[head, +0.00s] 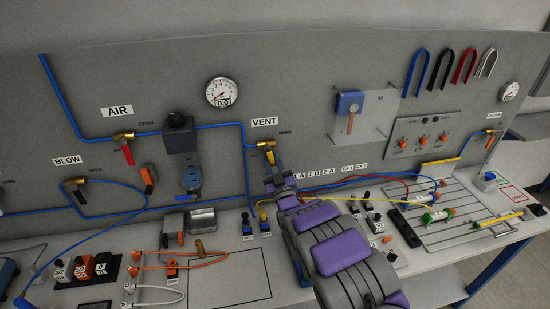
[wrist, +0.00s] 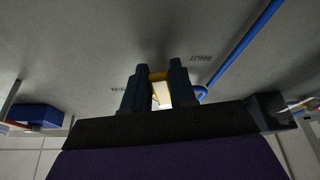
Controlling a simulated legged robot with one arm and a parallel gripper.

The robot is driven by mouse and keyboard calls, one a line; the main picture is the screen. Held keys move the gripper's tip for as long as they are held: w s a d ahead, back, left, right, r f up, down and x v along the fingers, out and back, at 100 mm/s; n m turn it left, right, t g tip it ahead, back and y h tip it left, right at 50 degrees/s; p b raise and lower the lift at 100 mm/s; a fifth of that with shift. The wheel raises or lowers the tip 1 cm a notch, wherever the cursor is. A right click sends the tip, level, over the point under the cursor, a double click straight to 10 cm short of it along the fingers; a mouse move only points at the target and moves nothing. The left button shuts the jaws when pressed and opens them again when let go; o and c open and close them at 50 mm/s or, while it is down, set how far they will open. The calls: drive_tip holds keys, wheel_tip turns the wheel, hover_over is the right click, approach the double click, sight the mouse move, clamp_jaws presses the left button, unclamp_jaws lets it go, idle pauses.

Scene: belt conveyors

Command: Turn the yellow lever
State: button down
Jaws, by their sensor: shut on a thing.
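The yellow lever (head: 270,157) is on the brass valve (head: 265,145) under the VENT label on the grey panel. It points down and slightly right in the head view, and its lower part is hidden by my gripper. My gripper (head: 274,180) reaches up to it from below. In the wrist view, my gripper (wrist: 159,88) has its two dark fingers on either side of the yellow lever (wrist: 160,94), shut on it. A SHUT mark shows on the panel to the right of the fingers.
A red lever (head: 128,155) hangs at the AIR valve, and another valve (head: 75,184) is under BLOW. Blue pipes (head: 222,126) run along the panel. A round gauge (head: 223,93) is above. The bench holds connectors, cables and a grooved plate (head: 455,205) at the right.

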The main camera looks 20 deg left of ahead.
drive_tip(key=shift+s+a+f+m+t+h+p, duration=0.15)
drive_tip(key=shift+a+m+t+h+p, duration=0.15)
drive_tip(key=shift+m, duration=0.45)
drive_tip(key=shift+s+a+f+m+t+h+p, duration=0.2)
drive_tip(key=shift+m+h+p, duration=0.2)
drive_tip(key=shift+m, duration=0.4)
drive_tip(key=shift+s+a+f+m+t+h+p, duration=0.1)
drive_tip(key=shift+s+a+m+t+h+p, duration=0.2)
drive_tip(key=shift+m, duration=0.45)
drive_tip(key=shift+w, duration=0.15)
drive_tip(key=c, duration=1)
unclamp_jaws()
drive_tip(key=shift+r, duration=0.1)
drive_tip(key=b+v, duration=0.6)
drive_tip(key=v, duration=1.1)
drive_tip(key=shift+d, duration=0.1)
